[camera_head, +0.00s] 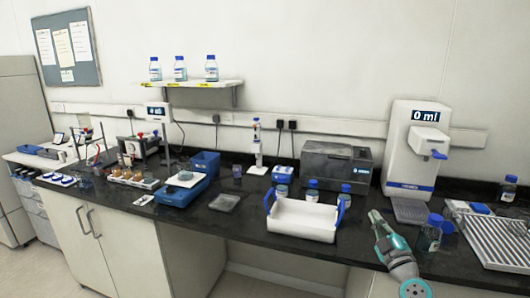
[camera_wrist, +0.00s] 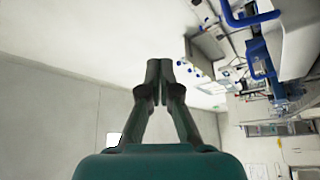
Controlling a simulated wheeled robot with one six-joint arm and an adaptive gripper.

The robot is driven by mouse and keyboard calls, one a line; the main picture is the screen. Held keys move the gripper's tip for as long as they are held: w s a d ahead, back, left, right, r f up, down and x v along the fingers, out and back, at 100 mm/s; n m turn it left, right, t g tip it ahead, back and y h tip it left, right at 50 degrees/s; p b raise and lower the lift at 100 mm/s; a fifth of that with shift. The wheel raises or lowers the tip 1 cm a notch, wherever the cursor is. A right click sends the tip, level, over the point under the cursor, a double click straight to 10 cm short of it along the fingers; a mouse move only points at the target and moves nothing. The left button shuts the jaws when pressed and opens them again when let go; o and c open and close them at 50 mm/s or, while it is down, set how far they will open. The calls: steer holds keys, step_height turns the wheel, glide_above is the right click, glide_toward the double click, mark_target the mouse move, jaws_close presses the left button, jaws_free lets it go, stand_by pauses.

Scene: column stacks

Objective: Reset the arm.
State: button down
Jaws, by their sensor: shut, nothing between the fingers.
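My gripper (camera_head: 374,214) shows at the lower right in the head view, raised in front of the black bench, its fingers pointing up and to the left. In the wrist view my gripper (camera_wrist: 159,66) points up the picture, with its two dark fingers together and nothing between them. It is apart from the things on the bench.
A white tray with blue handles (camera_head: 301,227) stands on the black bench (camera_head: 262,232), left of my gripper. A blue-capped bottle (camera_head: 431,232) and a ribbed rack (camera_head: 497,243) are to the right. A white dispenser reading 0 ml (camera_head: 411,150) and a grey box machine (camera_head: 335,165) stand behind.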

steer(key=s+a+f+m+g+h, duration=0.2)
steer(key=s+a+f+m, duration=0.2)
steer(key=s+f, duration=0.95)
steer(key=s+a+f+m+g+h, duration=0.15)
steer(key=s+a+f+m, duration=0.25)
steer(key=s+f, duration=0.9)
steer(key=s+a+r+m+g, duration=0.1)
steer(key=s+a+r+m, duration=0.1)
steer(key=s, duration=1.6)
steer(key=s+a+r+m+g+y, duration=0.1)
steer(key=s+r, duration=0.4)
steer(key=s, duration=1.3)
steer(key=a+m+g, duration=0.1)
steer(key=a, duration=0.1)
steer(key=shift+s+a, duration=0.15)
steer(key=shift+a, duration=0.2)
steer(key=shift+r, duration=0.1)
